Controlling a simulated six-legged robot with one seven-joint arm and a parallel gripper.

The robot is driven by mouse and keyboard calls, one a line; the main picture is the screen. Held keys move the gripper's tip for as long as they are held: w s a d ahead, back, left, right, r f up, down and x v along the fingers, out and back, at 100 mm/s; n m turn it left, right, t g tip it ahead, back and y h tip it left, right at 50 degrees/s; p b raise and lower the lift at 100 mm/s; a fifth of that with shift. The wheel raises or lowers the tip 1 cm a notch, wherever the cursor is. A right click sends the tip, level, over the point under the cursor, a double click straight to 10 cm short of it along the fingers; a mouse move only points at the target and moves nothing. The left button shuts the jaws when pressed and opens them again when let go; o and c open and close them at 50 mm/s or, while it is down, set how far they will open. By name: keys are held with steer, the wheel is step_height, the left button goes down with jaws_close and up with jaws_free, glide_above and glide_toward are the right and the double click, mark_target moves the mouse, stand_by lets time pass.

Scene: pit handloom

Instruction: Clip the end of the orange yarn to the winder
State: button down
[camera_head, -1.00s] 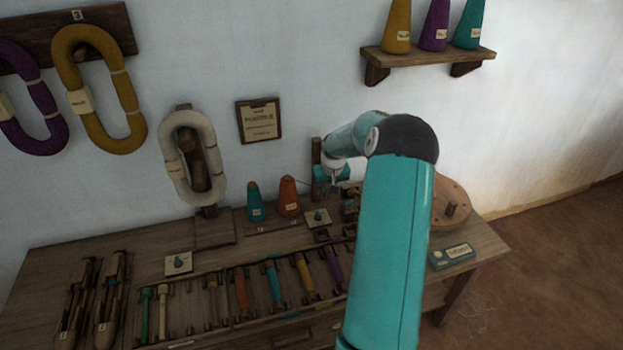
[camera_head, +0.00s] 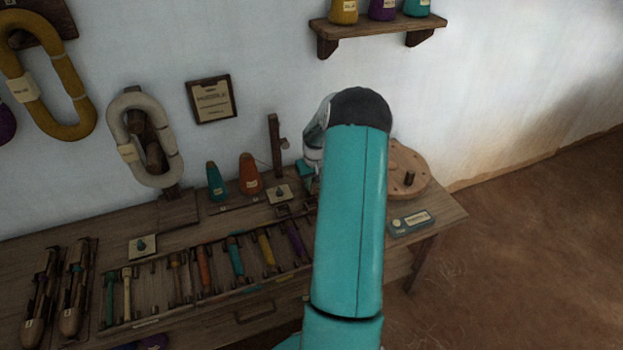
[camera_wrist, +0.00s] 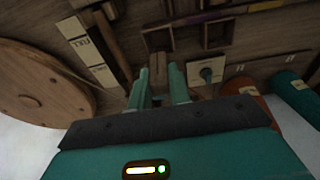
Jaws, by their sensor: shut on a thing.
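The orange yarn cone (camera_head: 249,175) stands upright at the back of the bench, and its edge shows at the right of the wrist view (camera_wrist: 258,100). A round wooden wheel (camera_head: 408,165) with a dark peg, apparently part of the winder, lies at the bench's right end; it also shows at the left of the wrist view (camera_wrist: 35,85). My gripper (camera_wrist: 158,92) has its teal fingers close together over the bench, between cone and wheel, with a wooden block (camera_wrist: 158,66) beyond the tips. The yarn end at the tips is too thin to make out.
A teal cone (camera_head: 215,182) is beside the orange one. A rack of coloured bobbins (camera_head: 205,270) fills the bench front. A small labelled box (camera_head: 411,222) sits near the right edge.

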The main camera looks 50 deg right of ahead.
steer(key=shift+w+f, duration=0.1)
steer(key=shift+f, duration=3.4)
steer(key=c, duration=0.9)
jaws_free()
steer(key=shift+r, duration=3.95)
steer(key=shift+a+r, duration=0.1)
